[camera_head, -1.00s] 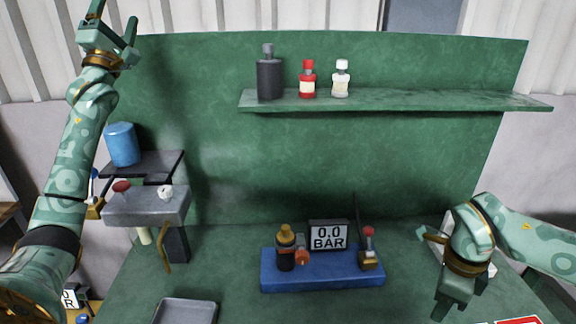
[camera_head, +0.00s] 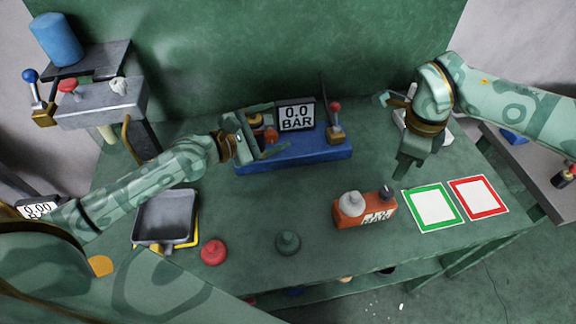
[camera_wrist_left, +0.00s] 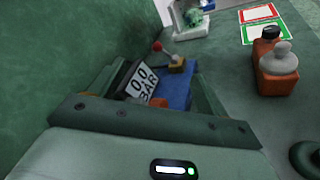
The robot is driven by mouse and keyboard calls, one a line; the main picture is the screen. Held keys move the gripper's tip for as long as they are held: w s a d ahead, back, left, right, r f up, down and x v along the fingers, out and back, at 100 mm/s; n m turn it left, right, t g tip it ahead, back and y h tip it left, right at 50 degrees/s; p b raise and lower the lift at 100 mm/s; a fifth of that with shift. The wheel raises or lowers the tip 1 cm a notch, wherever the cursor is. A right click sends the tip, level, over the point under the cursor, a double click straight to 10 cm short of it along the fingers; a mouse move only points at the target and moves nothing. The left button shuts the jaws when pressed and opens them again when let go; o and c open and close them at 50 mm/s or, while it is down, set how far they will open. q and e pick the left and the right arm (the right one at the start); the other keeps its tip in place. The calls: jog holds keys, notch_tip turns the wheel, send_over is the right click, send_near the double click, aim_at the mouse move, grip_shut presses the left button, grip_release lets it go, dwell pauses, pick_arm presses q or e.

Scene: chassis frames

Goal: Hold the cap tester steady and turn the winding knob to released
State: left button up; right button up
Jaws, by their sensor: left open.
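The cap tester, a blue base (camera_head: 310,154) with a "0.0 BAR" display (camera_head: 296,116) and a red-topped lever (camera_head: 335,112), stands at the back of the bench. A small orange-red knob (camera_head: 270,136) sits on its left part, mostly behind my left gripper; I cannot tell its setting. My left gripper (camera_head: 275,128) is open around the tester's left end, with the amber-capped bottle there largely hidden. In the left wrist view the display (camera_wrist_left: 142,82) and blue base (camera_wrist_left: 178,92) show between its fingers. My right gripper (camera_head: 404,168) hangs right of the tester, apart from it; its opening is unclear.
An orange box (camera_head: 362,208) with grey and black tops stands in front. Green (camera_head: 432,209) and red (camera_head: 478,197) framed cards lie right. A grey tray (camera_head: 166,218), a red knob-shaped piece (camera_head: 213,251) and a dark green one (camera_head: 288,242) lie at the front left.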

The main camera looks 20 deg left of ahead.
aim_at(364, 207)
pick_arm(q)
jog(key=s+d+f+n+g+h, duration=0.1)
jog(key=s+d+f+g, duration=0.1)
jog(key=s+d+f, duration=0.1)
jog(key=s+d+f+n+g+h, duration=0.1)
jog(key=s+d+f+g, duration=0.1)
jog(key=s+d+f, duration=0.1)
jog(key=s+d+f+n+g+h, duration=0.1)
jog(key=s+d+f+g, duration=0.1)
jog(key=s+d+f, duration=0.2)
jog(key=shift+s+d+f, duration=0.1)
jog(key=shift+s+f, duration=0.05)
jog(key=shift+s, duration=0.45)
jog(key=shift+s+f, duration=0.1)
jog(key=shift+s, duration=0.5)
jog(key=x, duration=1.6)
jog(key=shift+w+f, duration=0.1)
jog(key=shift+w, duration=0.05)
